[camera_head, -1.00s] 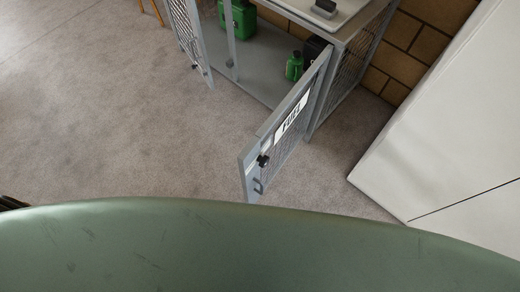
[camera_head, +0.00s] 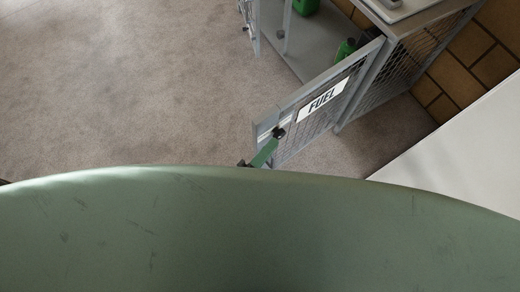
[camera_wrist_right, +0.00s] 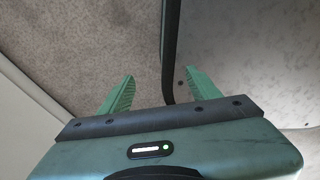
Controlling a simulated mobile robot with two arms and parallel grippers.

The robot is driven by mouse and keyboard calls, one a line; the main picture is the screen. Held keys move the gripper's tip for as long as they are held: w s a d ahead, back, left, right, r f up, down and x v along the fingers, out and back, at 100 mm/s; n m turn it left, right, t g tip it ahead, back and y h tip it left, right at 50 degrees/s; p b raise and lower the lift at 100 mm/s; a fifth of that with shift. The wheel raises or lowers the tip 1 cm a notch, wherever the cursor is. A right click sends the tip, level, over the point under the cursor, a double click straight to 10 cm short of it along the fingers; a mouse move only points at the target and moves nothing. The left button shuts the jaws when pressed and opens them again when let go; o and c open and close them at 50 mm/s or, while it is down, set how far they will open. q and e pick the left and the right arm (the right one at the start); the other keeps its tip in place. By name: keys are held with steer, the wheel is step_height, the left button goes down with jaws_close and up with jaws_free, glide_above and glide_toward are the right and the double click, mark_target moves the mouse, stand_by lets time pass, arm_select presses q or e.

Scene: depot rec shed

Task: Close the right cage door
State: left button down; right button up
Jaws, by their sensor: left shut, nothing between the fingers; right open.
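The right cage door (camera_head: 328,107) is a grey mesh-filled frame with a FUEL label. It stands swung out from the cage (camera_head: 408,72) in the head view, with a dark knob (camera_head: 278,132) near its free edge. In the right wrist view, my right gripper (camera_wrist_right: 161,88) is open with nothing gripped. A dark bar lies in view between its fingers; I cannot tell what it belongs to.
The other cage door (camera_head: 250,22) also stands open. Green containers (camera_head: 346,48) stand inside the cage. A white cabinet (camera_head: 465,150) stands at the right near a brick wall (camera_head: 470,65). Open carpet (camera_head: 130,90) fills the left. My green body hides the foreground.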

mark_target(270, 125)
arm_select(q)
steer(key=shift+w+f, duration=0.1)
steer(key=shift+w, duration=3.3)
steer(key=shift+a, duration=0.15)
